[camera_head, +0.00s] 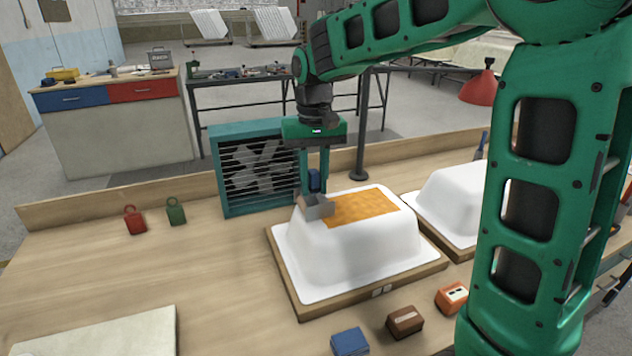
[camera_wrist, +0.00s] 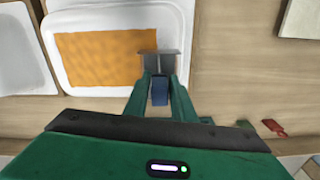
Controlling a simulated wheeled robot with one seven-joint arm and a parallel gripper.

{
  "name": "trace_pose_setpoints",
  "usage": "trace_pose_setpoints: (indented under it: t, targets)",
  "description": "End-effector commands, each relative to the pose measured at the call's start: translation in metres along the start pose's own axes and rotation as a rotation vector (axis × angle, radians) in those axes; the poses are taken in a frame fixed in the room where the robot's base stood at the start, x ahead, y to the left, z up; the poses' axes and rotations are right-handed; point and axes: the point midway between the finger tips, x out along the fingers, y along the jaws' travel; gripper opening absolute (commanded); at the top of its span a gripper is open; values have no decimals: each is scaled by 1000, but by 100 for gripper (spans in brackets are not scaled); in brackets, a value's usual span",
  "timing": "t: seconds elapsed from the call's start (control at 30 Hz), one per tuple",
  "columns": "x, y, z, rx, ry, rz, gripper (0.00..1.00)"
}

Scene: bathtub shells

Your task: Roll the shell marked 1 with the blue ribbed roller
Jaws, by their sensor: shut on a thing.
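A white bathtub shell (camera_head: 345,250) lies upside down on a wooden board (camera_head: 420,274) in mid-bench, with an orange patch (camera_head: 360,206) on its top. The small marks on the board's front edge are too small to read. A second white shell (camera_head: 450,195) stands to the right, partly behind my arm. My gripper (camera_head: 315,181) points down at the first shell's left end, shut on a blue-handled tool (camera_wrist: 160,93) with a grey, angular head (camera_head: 318,206). The head is at the patch's left edge; I cannot tell if it touches. I see no ribs on it.
A teal fan box (camera_head: 258,170) stands close behind my gripper. Red (camera_head: 134,220) and green (camera_head: 176,212) small weights stand left. Blue (camera_head: 350,342), brown (camera_head: 404,322) and orange (camera_head: 451,298) blocks lie in front. A pale board (camera_head: 100,335) lies front left. Left mid-bench is clear.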

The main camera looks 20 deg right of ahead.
Motion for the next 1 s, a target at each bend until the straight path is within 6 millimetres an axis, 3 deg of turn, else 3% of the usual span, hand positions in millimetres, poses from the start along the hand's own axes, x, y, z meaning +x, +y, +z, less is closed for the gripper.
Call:
trace_pose_setpoints:
  t: [0.23, 0.8, 1.0]
  targets:
    - [0, -1, 2, -5, -6, 1, 2]
    - [-50, 0, 0, -2, -2, 0, 2]
    - [-59, 0, 0, -2, -3, 0, 2]
